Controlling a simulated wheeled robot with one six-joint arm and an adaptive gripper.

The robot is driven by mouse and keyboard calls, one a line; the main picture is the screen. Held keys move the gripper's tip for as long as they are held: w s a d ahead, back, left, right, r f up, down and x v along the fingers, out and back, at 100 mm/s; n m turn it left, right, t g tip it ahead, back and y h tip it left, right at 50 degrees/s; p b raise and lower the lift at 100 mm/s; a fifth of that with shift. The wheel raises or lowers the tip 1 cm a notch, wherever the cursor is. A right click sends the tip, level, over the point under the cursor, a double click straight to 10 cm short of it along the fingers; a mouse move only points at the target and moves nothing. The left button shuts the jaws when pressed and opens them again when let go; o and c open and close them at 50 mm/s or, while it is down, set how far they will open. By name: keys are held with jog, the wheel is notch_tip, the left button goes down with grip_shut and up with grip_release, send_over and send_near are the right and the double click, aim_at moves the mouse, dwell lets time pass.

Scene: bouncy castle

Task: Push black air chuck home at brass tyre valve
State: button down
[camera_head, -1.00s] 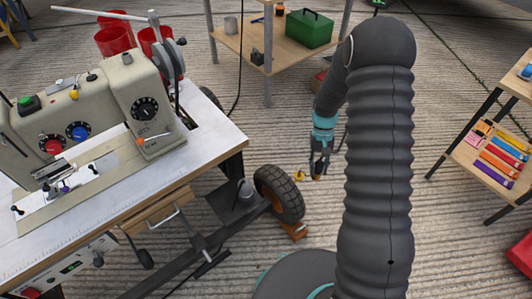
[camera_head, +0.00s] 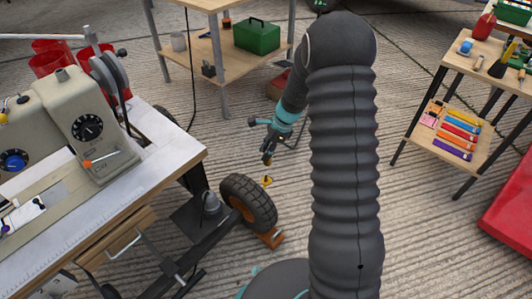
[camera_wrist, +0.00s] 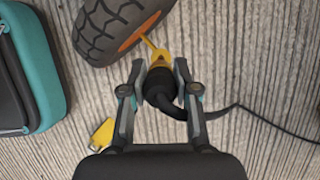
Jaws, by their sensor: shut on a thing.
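The black air chuck (camera_wrist: 159,86) is between the two fingers of my gripper (camera_wrist: 160,92) in the wrist view, with a black hose running off to the right. My gripper (camera_head: 268,154) is shut on it. The brass tyre valve (camera_wrist: 148,42) sticks out from the wheel's orange hub toward the chuck. A brass piece meets the chuck's front in that view; I cannot tell whether it belongs to chuck or valve. In the head view the valve (camera_head: 266,181) stands beside the wheel, just below my gripper, with a visible gap.
The black-tyred wheel (camera_head: 249,203) stands by the sewing machine table (camera_head: 150,180). A yellow block (camera_wrist: 103,133) lies on the floor in the wrist view. A shelf with a green box (camera_head: 257,36) is behind; another shelf (camera_head: 448,150) is at right.

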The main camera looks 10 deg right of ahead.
aim_at(265, 164)
jog(key=shift+f+b, duration=2.25)
jog(key=shift+f, duration=0.55)
jog(key=shift+f+b, duration=0.3)
jog(key=shift+f, duration=0.4)
jog(key=shift+a+p, duration=0.2)
jog(key=shift+p, duration=0.25)
jog(key=shift+f+b, duration=0.5)
jog(key=shift+f, duration=1.35)
dwell(0.4)
jog(key=c, duration=0.8)
grip_release()
jog(key=v, duration=1.2)
